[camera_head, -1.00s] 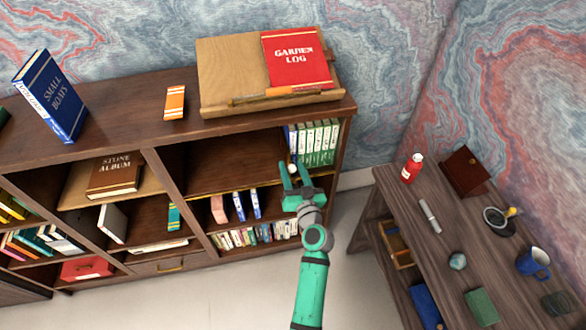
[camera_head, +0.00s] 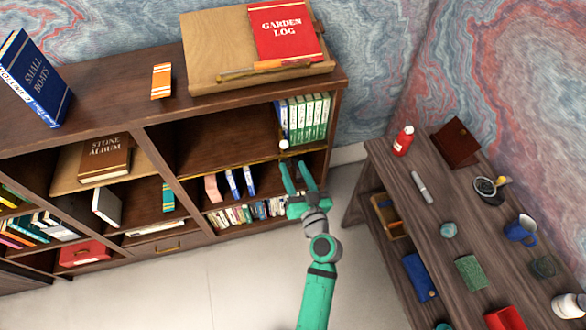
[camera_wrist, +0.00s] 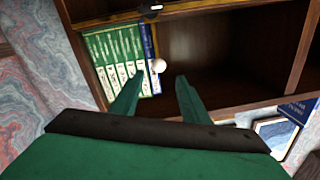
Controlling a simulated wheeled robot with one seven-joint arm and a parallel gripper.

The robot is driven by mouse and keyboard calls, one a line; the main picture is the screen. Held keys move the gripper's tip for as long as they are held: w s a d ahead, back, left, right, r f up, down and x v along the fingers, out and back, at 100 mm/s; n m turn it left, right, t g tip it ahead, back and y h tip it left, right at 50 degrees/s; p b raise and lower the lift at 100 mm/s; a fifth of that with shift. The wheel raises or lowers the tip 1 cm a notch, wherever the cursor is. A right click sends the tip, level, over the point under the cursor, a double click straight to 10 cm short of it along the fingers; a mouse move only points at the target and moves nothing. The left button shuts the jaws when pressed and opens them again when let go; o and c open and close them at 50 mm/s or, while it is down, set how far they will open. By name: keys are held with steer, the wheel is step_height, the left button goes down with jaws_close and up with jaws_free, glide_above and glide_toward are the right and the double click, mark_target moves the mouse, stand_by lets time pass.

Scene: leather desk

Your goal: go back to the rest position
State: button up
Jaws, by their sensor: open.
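My gripper (camera_head: 302,180) is open and empty in the head view, in front of the right bay of the wooden bookcase (camera_head: 246,121). Its two green fingers point toward the shelves. In the wrist view my gripper (camera_wrist: 155,98) shows with its fingers spread apart. Beyond the fingertips, a small white ball (camera_wrist: 159,66) sits by a row of green books (camera_wrist: 116,62) with a blue one at the end. In the head view the white ball (camera_head: 283,144) is at the shelf's front edge, just beyond my fingers.
A dark wooden desk (camera_head: 400,181) stands at the right, with a red bottle (camera_head: 403,140), a blue mug (camera_head: 521,230) and other small items. The bookcase top holds a slanted board (camera_head: 212,50) with a red Garden Log book (camera_head: 284,29). The pale floor (camera_head: 190,290) in front is clear.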

stand_by(0.3)
steer(key=s+d+f+m+g+h, duration=0.1)
steer(key=s+f+h, duration=0.15)
steer(key=s, duration=0.45)
steer(key=s+d+f+h, duration=0.1)
steer(key=s+f, duration=0.3)
steer(key=s, duration=0.2)
steer(key=s+d+f+m+g+h, duration=0.1)
steer(key=s+d+f+h, duration=0.15)
steer(key=s, duration=0.45)
steer(key=s+r, duration=0.3)
steer(key=s, duration=0.3)
steer(key=s+a+r, duration=0.1)
steer(key=s+r, duration=0.2)
steer(key=s, duration=0.3)
steer(key=s+a+r+n, duration=0.1)
steer(key=s+r, duration=0.3)
steer(key=s, duration=0.3)
steer(key=shift+a+t+h, duration=0.2)
steer(key=shift+t+h, duration=0.2)
steer(key=shift+c, duration=0.2)
